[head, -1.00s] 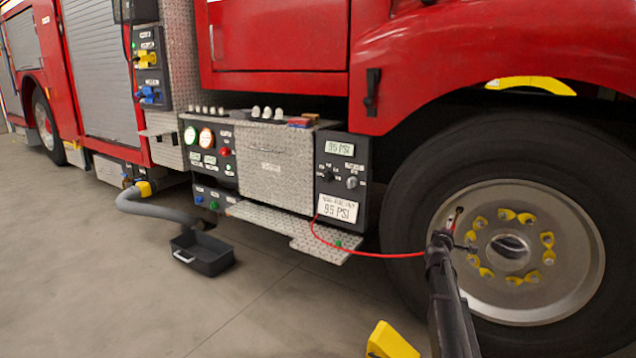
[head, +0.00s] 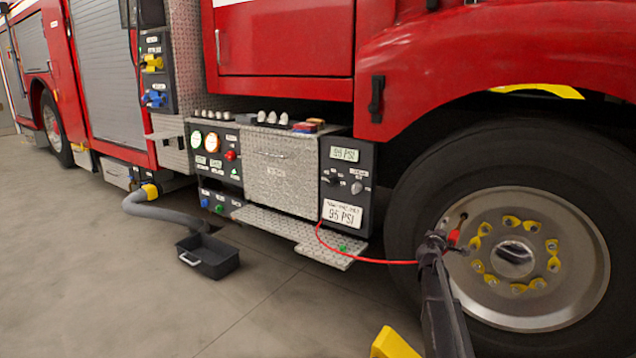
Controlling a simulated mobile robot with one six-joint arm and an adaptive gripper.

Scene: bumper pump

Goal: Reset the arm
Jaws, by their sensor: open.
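My gripper (head: 446,240) is at the lower right in the head view, in front of the left part of the truck's front wheel rim (head: 560,290). It is open. A small red fitting (head: 453,238) shows right beside its fingertips. A thin red hose (head: 370,259) runs from the lower part of the pump panel to the wheel, and its end passes behind my gripper. I cannot tell whether my gripper touches the hose or the fitting. My dark arm rises from the bottom edge.
The control panel (head: 344,190) reads 95 PSI on two labels. A diamond-plate step (head: 300,233) juts out below it. A black tray (head: 207,258) and a grey hose (head: 150,212) lie on the floor at left. A yellow block (head: 392,345) stands at the bottom edge. Open floor lies at lower left.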

